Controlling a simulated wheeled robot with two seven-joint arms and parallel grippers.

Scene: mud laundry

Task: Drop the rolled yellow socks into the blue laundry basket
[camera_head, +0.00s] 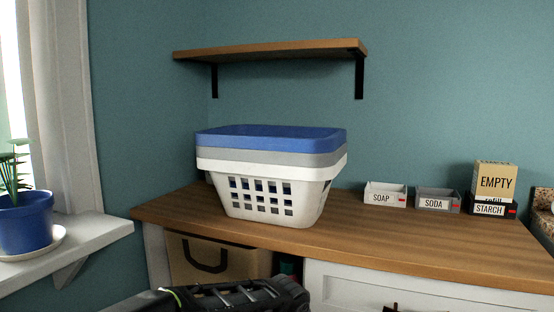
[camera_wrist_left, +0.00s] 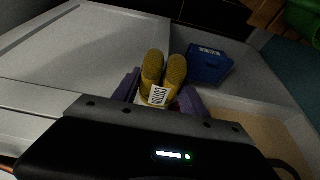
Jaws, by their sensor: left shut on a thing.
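The rolled yellow socks (camera_wrist_left: 152,72) show in the left wrist view as two yellow rolls side by side with a white printed label. My left gripper (camera_wrist_left: 162,88) is shut on them, its purple fingers on either side. A blue laundry basket (camera_head: 270,137) is the top one of a nested stack on the wooden counter in the head view; its inside is hardly visible. My left arm shows at the bottom of the head view, below the counter's front edge; the socks are not visible there. My right gripper is in neither view.
Grey and white baskets (camera_head: 275,198) are under the blue one. A wooden shelf (camera_head: 270,50) hangs above the stack. Labelled soap (camera_head: 385,194), soda (camera_head: 437,200) and starch (camera_head: 490,207) trays stand at right. A small blue bin (camera_wrist_left: 208,66) is beyond the socks.

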